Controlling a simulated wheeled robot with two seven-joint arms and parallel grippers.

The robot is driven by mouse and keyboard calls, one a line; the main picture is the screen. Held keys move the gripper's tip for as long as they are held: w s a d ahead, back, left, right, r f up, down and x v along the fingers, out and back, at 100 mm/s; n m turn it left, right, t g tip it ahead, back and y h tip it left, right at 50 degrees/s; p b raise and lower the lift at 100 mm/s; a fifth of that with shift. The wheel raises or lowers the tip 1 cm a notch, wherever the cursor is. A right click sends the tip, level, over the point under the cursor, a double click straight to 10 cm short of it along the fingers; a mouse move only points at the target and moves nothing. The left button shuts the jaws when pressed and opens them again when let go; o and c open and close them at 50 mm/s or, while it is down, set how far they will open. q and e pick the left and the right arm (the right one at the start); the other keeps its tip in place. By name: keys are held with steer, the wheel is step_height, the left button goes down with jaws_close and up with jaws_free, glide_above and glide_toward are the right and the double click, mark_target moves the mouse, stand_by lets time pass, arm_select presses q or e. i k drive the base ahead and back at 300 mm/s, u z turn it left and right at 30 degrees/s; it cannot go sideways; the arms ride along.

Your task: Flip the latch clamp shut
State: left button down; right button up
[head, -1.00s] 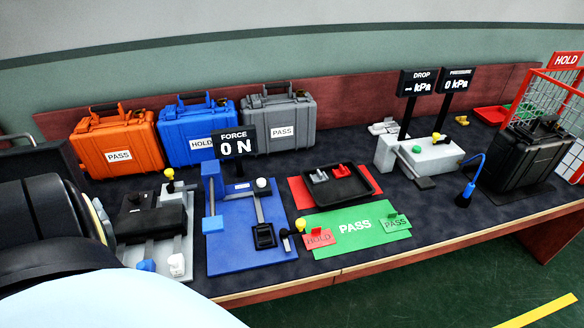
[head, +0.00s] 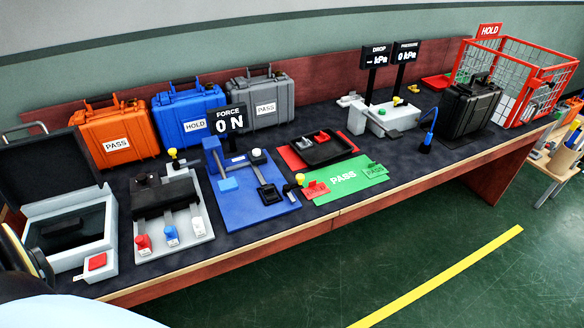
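Neither of my grippers shows; only parts of my own body are at the lower left. Several fixtures with levers stand on the bench, and I cannot tell for certain which part is the latch clamp. A grey fixture plate (head: 198,237) carries a black block (head: 164,197) and levers with red (head: 143,243), blue (head: 172,234) and white (head: 197,226) ends, plus a yellow knob (head: 173,153). The FORCE display (head: 229,121) reads 0 N.
An open grey case (head: 66,226) with a red button stands at left. Orange (head: 115,138), blue (head: 193,118) and grey (head: 259,98) cases line the back. A green PASS mat (head: 345,180), black case (head: 468,110) and red HOLD cage (head: 520,78) are rightward. Floor in front is clear.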

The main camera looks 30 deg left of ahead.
mark_target(301, 178)
steer(key=u, duration=0.75)
